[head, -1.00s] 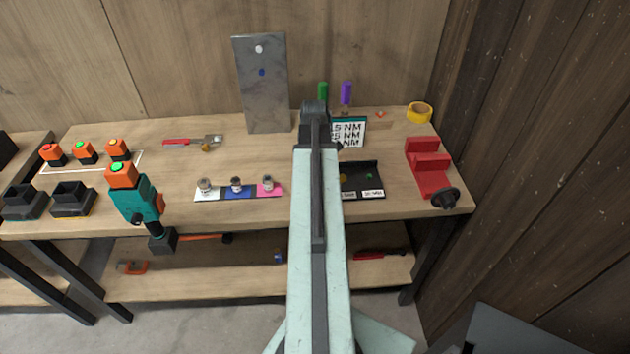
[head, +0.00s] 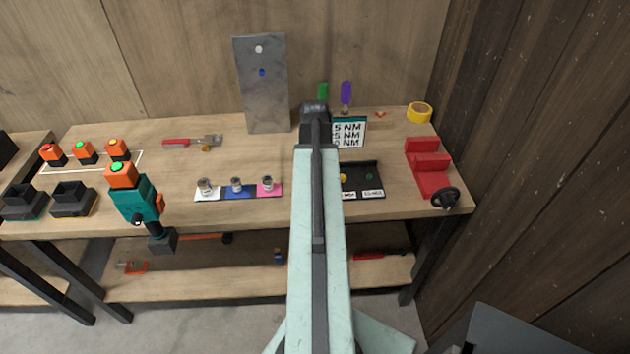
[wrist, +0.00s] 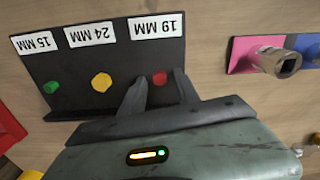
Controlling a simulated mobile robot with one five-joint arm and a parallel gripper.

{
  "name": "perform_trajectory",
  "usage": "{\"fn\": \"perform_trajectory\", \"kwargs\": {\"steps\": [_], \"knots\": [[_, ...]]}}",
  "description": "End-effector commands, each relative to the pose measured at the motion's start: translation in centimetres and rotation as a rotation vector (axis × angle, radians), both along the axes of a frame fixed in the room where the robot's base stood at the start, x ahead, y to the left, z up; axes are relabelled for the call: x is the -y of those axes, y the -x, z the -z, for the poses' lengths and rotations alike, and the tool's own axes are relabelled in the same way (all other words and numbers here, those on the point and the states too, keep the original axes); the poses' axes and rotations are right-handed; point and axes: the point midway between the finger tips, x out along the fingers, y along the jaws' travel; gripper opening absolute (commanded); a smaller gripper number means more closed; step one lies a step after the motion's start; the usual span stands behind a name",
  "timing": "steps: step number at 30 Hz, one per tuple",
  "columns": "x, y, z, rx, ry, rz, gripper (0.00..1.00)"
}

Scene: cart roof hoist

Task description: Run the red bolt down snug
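The red bolt (wrist: 160,78) stands at the "19 MM" label of a black tray (wrist: 70,70) in the wrist view. My gripper (wrist: 161,76) is open, with one finger on each side of the red bolt and a small gap to each. A yellow bolt (wrist: 101,82) and a green bolt (wrist: 51,87) stand in the same tray at "24 MM" and "15 MM". In the head view my arm hides the gripper and the red bolt. An upright grey metal plate (head: 265,105) stands at the back, with a pale spot and a blue spot on it.
Sockets stand on white, blue and pink mats (head: 240,192). A teal driver with an orange battery (head: 135,200) stands at the bench's front left. A red vise (head: 428,170) is on the right. A torque card (head: 350,133) stands behind the tray.

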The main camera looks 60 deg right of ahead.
Motion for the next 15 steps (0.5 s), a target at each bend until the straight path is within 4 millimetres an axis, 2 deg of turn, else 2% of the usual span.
{"fn": "perform_trajectory", "kwargs": {"steps": [8,15], "knots": [[0.0,0.0,-0.2,0.000,0.000,-0.001,0.38],[0.0,0.0,-3.4,0.000,0.000,-0.002,0.38]]}}
